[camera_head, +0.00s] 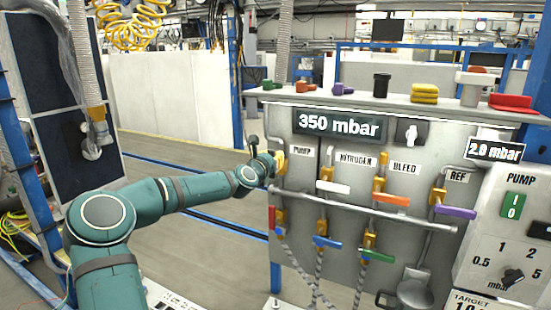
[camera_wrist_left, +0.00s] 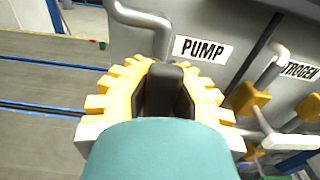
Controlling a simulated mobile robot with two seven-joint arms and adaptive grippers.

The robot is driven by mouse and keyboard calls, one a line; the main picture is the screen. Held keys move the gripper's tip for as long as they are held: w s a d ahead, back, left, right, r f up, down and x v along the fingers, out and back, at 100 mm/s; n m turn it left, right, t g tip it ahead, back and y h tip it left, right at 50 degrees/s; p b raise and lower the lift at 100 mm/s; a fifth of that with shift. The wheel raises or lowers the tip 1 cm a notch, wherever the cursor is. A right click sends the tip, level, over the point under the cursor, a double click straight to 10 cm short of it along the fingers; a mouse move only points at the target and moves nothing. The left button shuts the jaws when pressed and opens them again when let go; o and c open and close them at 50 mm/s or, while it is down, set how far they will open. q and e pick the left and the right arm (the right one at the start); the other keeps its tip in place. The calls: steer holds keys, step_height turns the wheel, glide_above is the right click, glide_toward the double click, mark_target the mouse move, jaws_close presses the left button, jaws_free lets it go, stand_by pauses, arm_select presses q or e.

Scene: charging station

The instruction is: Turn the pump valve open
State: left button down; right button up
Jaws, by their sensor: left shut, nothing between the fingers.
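The pump valve (camera_head: 281,161) shows as a yellow part left of the PUMP label on the grey panel, mostly behind my left gripper (camera_head: 273,164). In the left wrist view a toothed yellow part (camera_wrist_left: 105,92) shows on both sides of my dark fingers (camera_wrist_left: 165,90), below the PUMP label (camera_wrist_left: 203,49). White parts stick out below it on both sides; I cannot tell if they are the handle. The fingers are shut with nothing seen between them. Whether they touch the valve cannot be told. My right gripper is in neither view.
To the right on the panel are the nitrogen valve (camera_head: 333,187) with a white handle and the bleed valve (camera_head: 390,199) with an orange one. A long horizontal pipe (camera_head: 350,208) crosses below. The floor left of the panel is open.

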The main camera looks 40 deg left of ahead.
arm_select(q)
steer(key=shift+f, duration=0.3)
steer(key=c, duration=0.8)
jaws_free()
steer(key=shift+s+a+r, duration=0.1)
steer(key=shift+s+r, duration=0.05)
steer(key=shift+s, duration=0.05)
steer(key=shift+w, duration=0.1)
steer(key=shift+r, duration=0.1)
steer(key=shift+v, duration=6.05)
